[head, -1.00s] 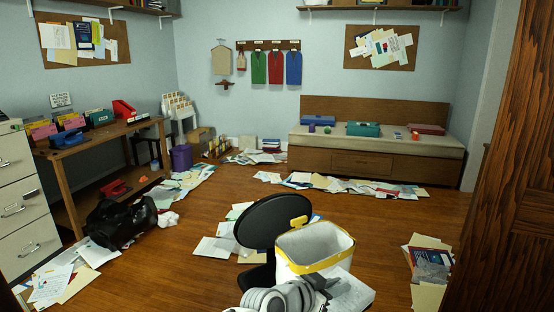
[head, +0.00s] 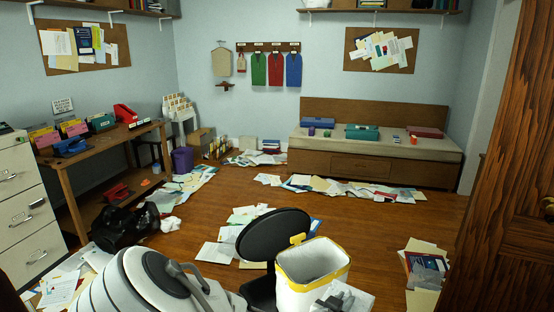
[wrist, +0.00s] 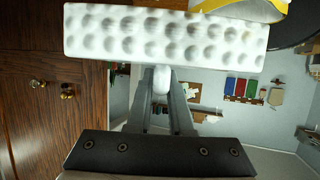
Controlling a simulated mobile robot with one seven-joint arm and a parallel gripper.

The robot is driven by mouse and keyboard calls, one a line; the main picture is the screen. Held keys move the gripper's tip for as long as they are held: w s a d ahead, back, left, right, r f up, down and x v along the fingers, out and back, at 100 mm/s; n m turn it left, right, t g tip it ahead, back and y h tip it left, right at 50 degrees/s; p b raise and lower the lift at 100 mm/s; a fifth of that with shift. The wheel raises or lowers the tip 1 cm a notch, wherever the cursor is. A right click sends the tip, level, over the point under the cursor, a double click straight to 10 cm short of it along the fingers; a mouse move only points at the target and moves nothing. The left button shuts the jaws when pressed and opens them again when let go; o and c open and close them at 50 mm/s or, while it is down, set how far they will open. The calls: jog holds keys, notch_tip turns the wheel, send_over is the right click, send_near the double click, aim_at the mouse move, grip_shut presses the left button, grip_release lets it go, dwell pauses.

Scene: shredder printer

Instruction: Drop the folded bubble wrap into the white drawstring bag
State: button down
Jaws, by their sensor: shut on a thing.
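The white drawstring bag (head: 297,296) with a yellow rim stands open at the bottom centre of the head view. Its rim and white lining also show at the top right of the wrist view (wrist: 237,10). My gripper (wrist: 163,82) is shut on the folded bubble wrap (wrist: 165,35), a white dimpled slab lying across the top of the wrist view. In the head view, the pale wrap (head: 356,293) and my gripper (head: 340,300) are at the bottom edge, overlapping the bag's lower right front. The bag's lower part is cut off.
A black office chair (head: 268,232) stands directly behind and left of the bag. Loose papers (head: 425,265) lie on the floor to the right, near a wooden door (head: 500,170). A black duffel bag (head: 122,226) is at left. Open floor (head: 375,230) lies behind the bag.

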jog(key=shift+w+a+r+n+t+y+p, duration=0.15)
jog(key=shift+a+r+n+y+p, duration=0.15)
jog(key=shift+a+r, duration=0.4)
jog(key=shift+s+a+r+n+t+y+p, duration=0.1)
jog(key=shift+a+r+n+t+y+p, duration=0.25)
jog(key=shift+r, duration=0.55)
jog(key=shift+w+a, duration=0.1)
jog(key=shift+w, duration=0.1)
